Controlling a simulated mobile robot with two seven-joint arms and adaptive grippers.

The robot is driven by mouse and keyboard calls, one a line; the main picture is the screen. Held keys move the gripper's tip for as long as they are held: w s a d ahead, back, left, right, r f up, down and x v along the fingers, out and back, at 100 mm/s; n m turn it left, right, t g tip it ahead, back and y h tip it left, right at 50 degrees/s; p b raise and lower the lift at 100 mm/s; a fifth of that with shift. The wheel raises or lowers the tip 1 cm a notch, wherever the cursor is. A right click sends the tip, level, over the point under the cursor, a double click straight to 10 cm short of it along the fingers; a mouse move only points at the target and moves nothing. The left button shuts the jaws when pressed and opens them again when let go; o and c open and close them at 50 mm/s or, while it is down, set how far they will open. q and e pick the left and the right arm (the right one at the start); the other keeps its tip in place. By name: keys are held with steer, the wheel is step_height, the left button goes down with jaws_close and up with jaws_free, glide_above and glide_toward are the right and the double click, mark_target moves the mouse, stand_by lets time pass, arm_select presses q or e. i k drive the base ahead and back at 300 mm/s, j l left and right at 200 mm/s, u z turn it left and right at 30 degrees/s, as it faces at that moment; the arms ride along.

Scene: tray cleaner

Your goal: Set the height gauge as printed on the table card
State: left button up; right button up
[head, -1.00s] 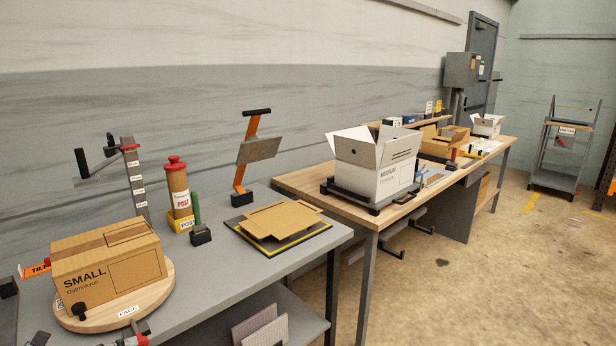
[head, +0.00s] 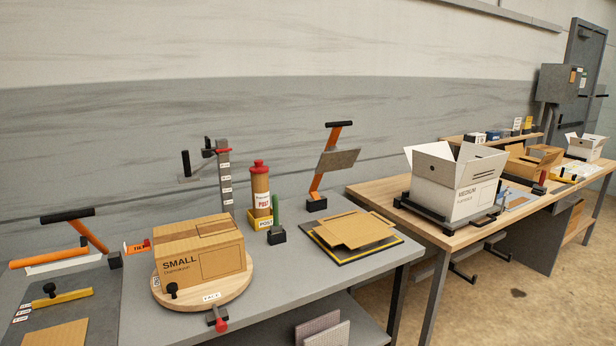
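The height gauge (head: 226,182) is an upright grey post with several white labels and a red piece at its top. A dark arm with a black handle (head: 185,163) sticks out to its left near the top. It stands at the back of the grey table, behind a closed brown box marked SMALL (head: 200,255) on a round wooden turntable (head: 235,287). The gauge's labels are too small to read. I cannot make out a table card with a printed height. Neither of my grippers shows in the head view.
Right of the gauge stand a red-capped brown tube (head: 260,190) in a yellow POST holder and an orange lever (head: 322,165) with a grey plate. Flat cardboard (head: 355,230) lies on a dark mat. An orange-armed tool (head: 60,257) is at left. An open white box (head: 455,190) stands on the wooden table.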

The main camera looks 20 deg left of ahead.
mark_target(190, 176)
steer(key=u, duration=1.4)
